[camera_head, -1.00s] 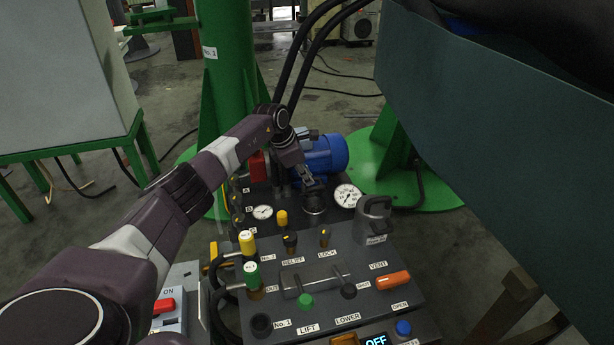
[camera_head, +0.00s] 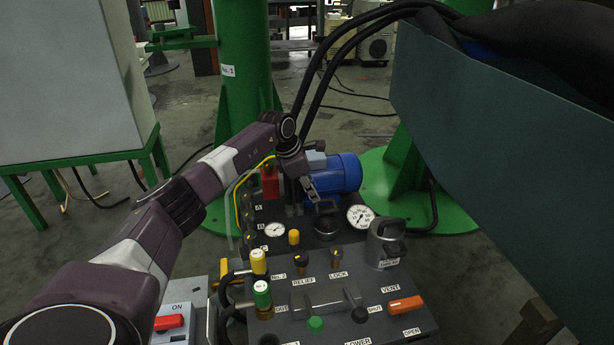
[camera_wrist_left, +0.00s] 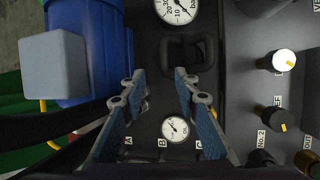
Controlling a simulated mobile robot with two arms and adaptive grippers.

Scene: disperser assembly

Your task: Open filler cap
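The filler cap appears to be the dark round cap with a loop-like top (camera_head: 326,226), on the black panel in front of the blue motor. In the left wrist view the dark looped cap (camera_wrist_left: 188,52) lies just beyond the fingertips, nearer the right-hand finger. My left gripper (camera_head: 311,190) is above and just left of the cap in the head view. In the left wrist view its two fingers (camera_wrist_left: 160,76) are apart with nothing between them. Whether a finger touches the cap cannot be told. My right gripper is not in view.
A blue motor (camera_head: 343,174) stands close behind the gripper. A pressure gauge (camera_head: 360,217) is right of the cap, a smaller gauge (camera_head: 273,230) left. A grey metal block with a handle (camera_head: 386,243) stands at right. Knobs and an orange lever (camera_head: 406,304) fill the front panel.

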